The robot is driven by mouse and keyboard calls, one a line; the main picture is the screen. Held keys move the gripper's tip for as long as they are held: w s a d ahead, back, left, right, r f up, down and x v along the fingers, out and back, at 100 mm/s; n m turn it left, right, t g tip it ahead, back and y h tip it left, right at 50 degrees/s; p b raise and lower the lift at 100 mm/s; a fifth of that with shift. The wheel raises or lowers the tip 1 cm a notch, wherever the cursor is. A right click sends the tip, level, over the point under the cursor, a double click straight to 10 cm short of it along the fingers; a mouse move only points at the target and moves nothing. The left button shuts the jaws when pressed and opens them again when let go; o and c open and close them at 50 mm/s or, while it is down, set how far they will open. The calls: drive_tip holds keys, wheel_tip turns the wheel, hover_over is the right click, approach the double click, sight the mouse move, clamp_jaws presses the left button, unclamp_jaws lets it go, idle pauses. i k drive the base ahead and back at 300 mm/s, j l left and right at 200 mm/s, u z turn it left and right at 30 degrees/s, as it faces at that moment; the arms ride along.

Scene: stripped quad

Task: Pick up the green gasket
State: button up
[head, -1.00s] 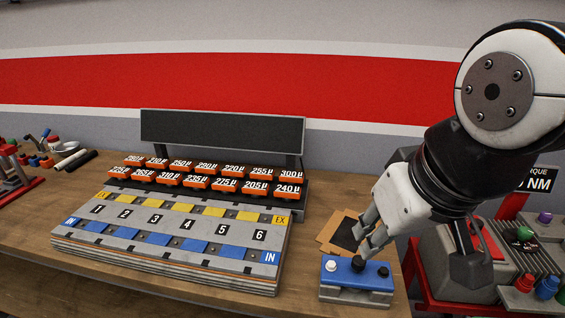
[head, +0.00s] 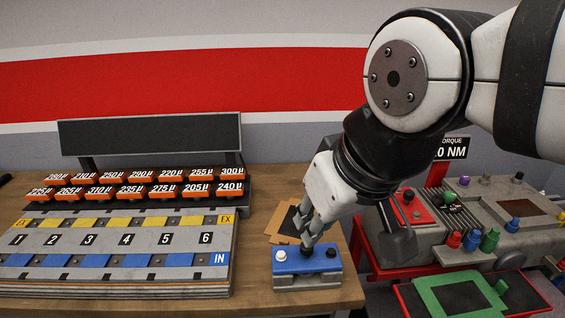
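A flat green square frame, which looks like the green gasket (head: 428,297), lies on a red-edged tray at the lower right, around a dark centre. The frame's bottom edge cuts off part of the tray. My gripper (head: 307,240) points down at a small blue-topped box (head: 290,264), well left of the green frame. Its fingertips are at or just above the black knob on the box; I cannot tell whether they touch it. The fingers look close together, but whether they are shut is unclear.
A grey engine-like block (head: 475,236) with coloured knobs stands behind the green frame. A numbered board (head: 120,240) and a rack of orange tags (head: 165,192) fill the left of the wooden table. Brown and black sheets (head: 278,226) lie behind the blue-topped box.

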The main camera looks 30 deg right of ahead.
sight(464, 294)
drive_tip(key=z, duration=1.75)
